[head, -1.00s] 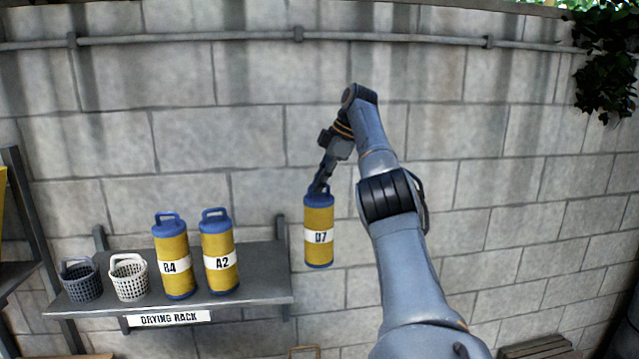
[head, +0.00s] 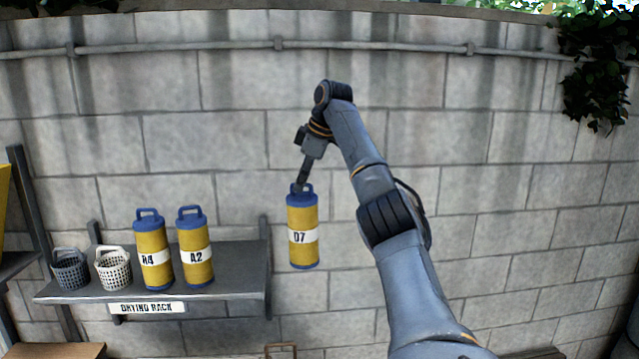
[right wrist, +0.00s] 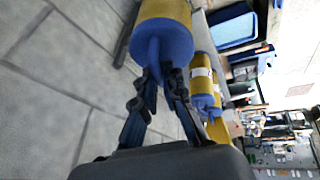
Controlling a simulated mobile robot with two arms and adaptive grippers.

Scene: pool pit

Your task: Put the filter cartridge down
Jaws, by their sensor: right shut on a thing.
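A yellow filter cartridge with blue ends and a white D7 label (head: 302,238) hangs upright from my right gripper (head: 301,187). The gripper is shut on its blue top handle. The cartridge is in the air just right of the drying rack shelf (head: 225,285), apart from it. In the right wrist view the fingers (right wrist: 160,82) close on the blue handle, and the cartridge's yellow body (right wrist: 167,12) runs off the top edge. My left gripper is not in view.
Cartridges R4 (head: 153,250) and A2 (head: 195,250) stand on the shelf, with a grey basket (head: 70,270) and a white basket (head: 113,270) to their left. The shelf's right end is bare. A stone wall (head: 400,130) with a pipe (head: 360,48) stands behind.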

